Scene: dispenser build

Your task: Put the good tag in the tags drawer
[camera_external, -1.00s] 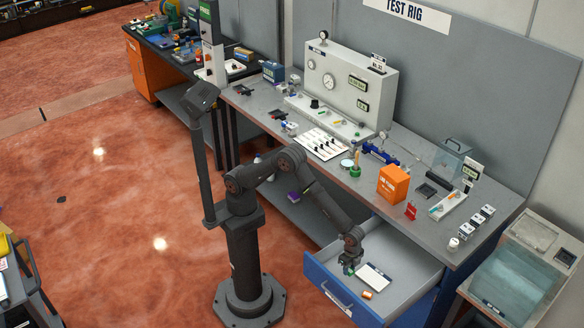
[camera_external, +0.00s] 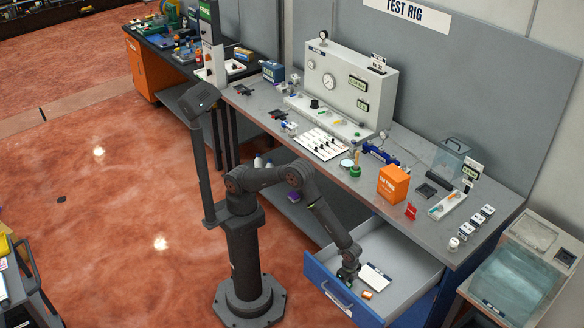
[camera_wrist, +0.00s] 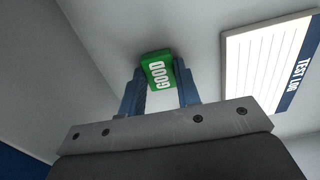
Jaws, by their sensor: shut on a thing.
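In the wrist view, my gripper (camera_wrist: 160,90) is shut on the green good tag (camera_wrist: 158,70), whose white "GOOD" lettering faces the camera. The tag sits between the two blue fingers. In the external view, my gripper (camera_external: 346,279) is down inside the open drawer (camera_external: 398,250) with the blue front, near its front left part. The tag is too small and covered to make out there. I cannot tell whether the tag touches the drawer floor.
A white "TEST LOG" pad (camera_wrist: 270,62) lies in the drawer right of my gripper; it also shows in the external view (camera_external: 375,276). A small orange-brown spool-like item (camera_external: 366,295) lies near the drawer front. The drawer's back right is clear.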

